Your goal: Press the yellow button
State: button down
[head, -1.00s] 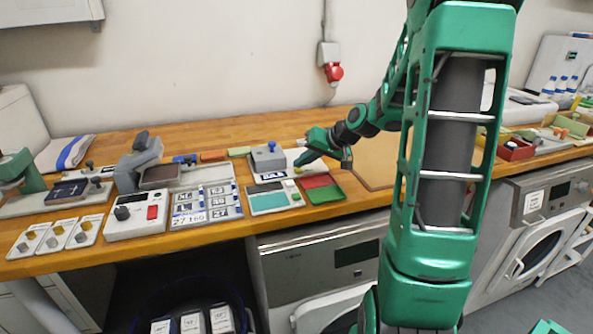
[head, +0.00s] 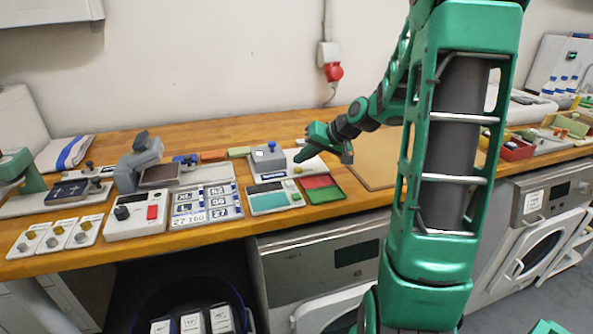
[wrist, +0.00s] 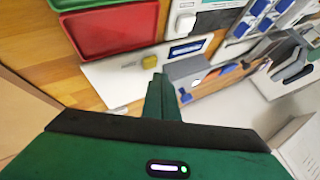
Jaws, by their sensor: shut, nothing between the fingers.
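A small yellow button (wrist: 149,62) stands on a white plate (wrist: 105,82) in the wrist view, just beyond my fingertips.
Red and green trays (head: 322,189) lie in front of my gripper. A scale with a teal pad (head: 268,202) stands left of them. Label cards (head: 205,204) and a device with a red switch (head: 136,214) are further left. A brown board (head: 372,170) lies to the right.

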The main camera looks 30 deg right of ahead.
aim_at(302, 170)
jog(key=shift+r, duration=2.5)
jog(key=s+a+g, duration=0.1)
jog(key=s, duration=0.2)
jog(key=s+f+g+h, duration=0.1)
jog(key=s, duration=0.3)
jog(key=s+a+f+g+h, duration=0.1)
jog(key=s, duration=0.2)
jog(key=shift+s+a+f, duration=0.1)
jog(key=shift+s+a, duration=0.2)
jog(key=shift+s, duration=0.1)
jog(key=s+a+f+g, duration=0.1)
jog(key=s+g, duration=0.1)
jog(key=s, duration=1)
jog(key=s+a+f+m+g+h, duration=0.1)
jog(key=s+g, duration=0.2)
jog(key=s, duration=0.9)
jog(key=shift+a+f+g, duration=0.2)
jog(key=shift+a+g, duration=0.1)
jog(key=shift+a, duration=0.1)
